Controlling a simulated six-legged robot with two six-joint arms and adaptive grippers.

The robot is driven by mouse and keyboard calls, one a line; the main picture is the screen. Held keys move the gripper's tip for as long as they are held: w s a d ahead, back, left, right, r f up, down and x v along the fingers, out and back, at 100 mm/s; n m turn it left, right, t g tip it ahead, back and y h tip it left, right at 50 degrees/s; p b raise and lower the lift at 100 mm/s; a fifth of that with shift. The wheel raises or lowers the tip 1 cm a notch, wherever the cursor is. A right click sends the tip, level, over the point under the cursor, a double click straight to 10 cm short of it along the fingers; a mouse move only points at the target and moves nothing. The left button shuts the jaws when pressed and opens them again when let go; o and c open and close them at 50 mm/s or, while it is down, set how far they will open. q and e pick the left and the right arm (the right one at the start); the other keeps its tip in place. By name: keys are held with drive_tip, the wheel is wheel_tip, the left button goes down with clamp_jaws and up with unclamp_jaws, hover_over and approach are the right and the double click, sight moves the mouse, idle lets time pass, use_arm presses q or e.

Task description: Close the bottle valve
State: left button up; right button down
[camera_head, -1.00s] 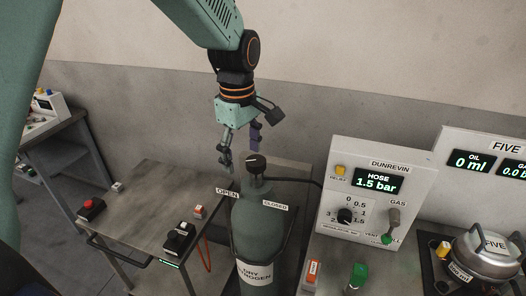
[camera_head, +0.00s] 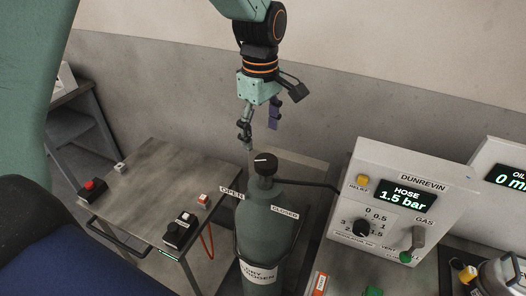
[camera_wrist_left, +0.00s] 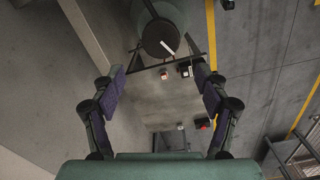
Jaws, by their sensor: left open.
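The bottle valve is a black round knob (camera_head: 265,165) with a white line on top, on the neck of the green dry nitrogen bottle (camera_head: 262,228). An OPEN label (camera_head: 231,193) is at the left and a CLOSED label (camera_head: 285,212) at the right of the bottle's shoulder. My left gripper (camera_head: 259,128) is open and empty, above and behind the knob in the head view. In the left wrist view the knob (camera_wrist_left: 160,42) lies beyond the open fingers (camera_wrist_left: 160,86), near the top, not between the pads. My right gripper is not in view.
A grey table (camera_head: 152,190) with a red button (camera_head: 94,187) and a black switch (camera_head: 180,231) stands left of the bottle. The Dunrevin panel (camera_head: 390,205), reading 1.5 bar, stands close at right. A dark hose (camera_head: 310,184) runs from the valve toward it.

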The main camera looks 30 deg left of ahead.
sight(265, 160)
use_arm(q)
drive_tip(key=d+f, duration=0.1)
drive_tip(key=f, duration=0.1)
drive_tip(key=s+d+f, duration=0.1)
drive_tip(key=d+f, duration=0.1)
drive_tip(key=shift+d+p, duration=0.15)
drive_tip(key=shift+p, duration=0.25)
drive_tip(key=f, duration=0.1)
drive_tip(key=a+f, duration=0.1)
drive_tip(key=a, duration=0.1)
drive_tip(key=shift+w+a+f, duration=0.15)
drive_tip(key=shift+w+f, duration=0.1)
drive_tip(key=shift+f, duration=0.15)
drive_tip(key=shift+a+f, duration=0.2)
drive_tip(key=shift+a, duration=0.1)
drive_tip(key=shift+d+r, duration=0.25)
drive_tip(key=shift+d, duration=0.7)
drive_tip(key=shift+c, duration=0.3)
drive_tip(key=shift+s+d+r, duration=0.1)
drive_tip(key=shift+d, duration=0.2)
drive_tip(key=shift+c, duration=1.6)
drive_tip(key=shift+a+f, duration=0.3)
drive_tip(key=shift+a, duration=0.65)
drive_tip(key=c, duration=0.4)
drive_tip(key=shift+d, duration=0.3)
drive_tip(key=c, duration=0.4)
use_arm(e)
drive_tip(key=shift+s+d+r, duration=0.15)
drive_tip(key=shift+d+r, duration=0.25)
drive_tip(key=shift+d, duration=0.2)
